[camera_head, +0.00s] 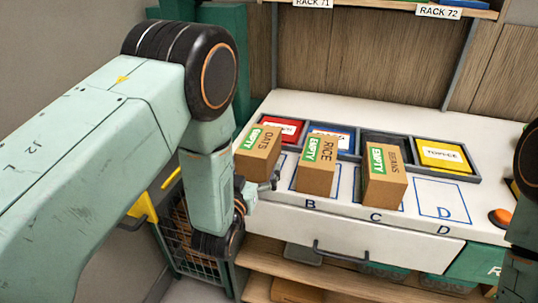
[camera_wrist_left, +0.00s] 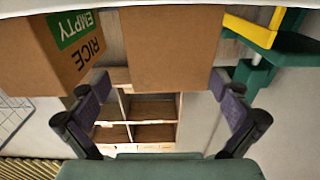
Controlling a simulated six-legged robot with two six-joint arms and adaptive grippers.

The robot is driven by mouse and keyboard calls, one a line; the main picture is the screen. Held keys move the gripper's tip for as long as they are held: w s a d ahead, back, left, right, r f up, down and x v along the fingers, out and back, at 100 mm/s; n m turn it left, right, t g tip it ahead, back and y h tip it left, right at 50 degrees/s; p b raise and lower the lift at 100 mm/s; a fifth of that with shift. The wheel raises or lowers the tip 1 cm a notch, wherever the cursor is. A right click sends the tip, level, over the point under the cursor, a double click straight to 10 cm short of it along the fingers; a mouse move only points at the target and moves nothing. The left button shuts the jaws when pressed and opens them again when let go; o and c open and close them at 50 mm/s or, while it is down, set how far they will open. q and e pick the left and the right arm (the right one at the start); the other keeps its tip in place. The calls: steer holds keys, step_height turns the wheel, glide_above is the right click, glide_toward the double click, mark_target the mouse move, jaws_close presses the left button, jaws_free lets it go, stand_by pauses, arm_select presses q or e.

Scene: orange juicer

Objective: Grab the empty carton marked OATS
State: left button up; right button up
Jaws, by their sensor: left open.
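The brown carton marked OATS (camera_head: 250,166), with a green EMPTY label, stands at the left end of the white counter. My left gripper (camera_head: 262,186) is just in front of its lower part, partly hidden by my wrist. In the left wrist view, a plain brown carton face (camera_wrist_left: 175,45), apparently the OATS carton, lies ahead between the spread fingers of the left gripper (camera_wrist_left: 160,82). The gripper is open and empty; contact cannot be told. The RICE carton (camera_head: 315,179) stands to the right and also shows in the left wrist view (camera_wrist_left: 50,60). My right gripper is out of view.
The BEANS carton (camera_head: 384,190) stands further right. Behind the cartons is a dark tray with coloured compartments (camera_head: 443,154). Marked square D (camera_head: 442,200) is empty. A drawer handle (camera_head: 340,256), a wire basket (camera_head: 195,245) and an orange button (camera_head: 500,217) are nearby.

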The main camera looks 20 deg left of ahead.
mark_target(259, 163)
arm_select(q)
steer(key=shift+w+a, duration=0.55)
steer(key=w, duration=0.5)
steer(key=shift+d+f, duration=0.1)
steer(key=shift+f, duration=0.1)
steer(key=shift+w+a, duration=0.2)
steer(key=shift+w, duration=0.05)
steer(key=shift+s+d+r, duration=0.1)
steer(key=shift+d+r, duration=0.1)
steer(key=shift+d, duration=0.15)
steer(key=shift+c, duration=0.7)
steer(key=shift+w+f, duration=0.15)
steer(key=shift+w, duration=0.05)
steer(key=shift+c, duration=1.4)
steer(key=shift+s+a, duration=0.1)
steer(key=shift+a, duration=0.15)
steer(key=c, duration=0.3)
steer(key=shift+d, duration=0.1)
steer(key=c, duration=0.3)
steer(key=shift+d, duration=0.1)
steer(key=shift+c, duration=0.4)
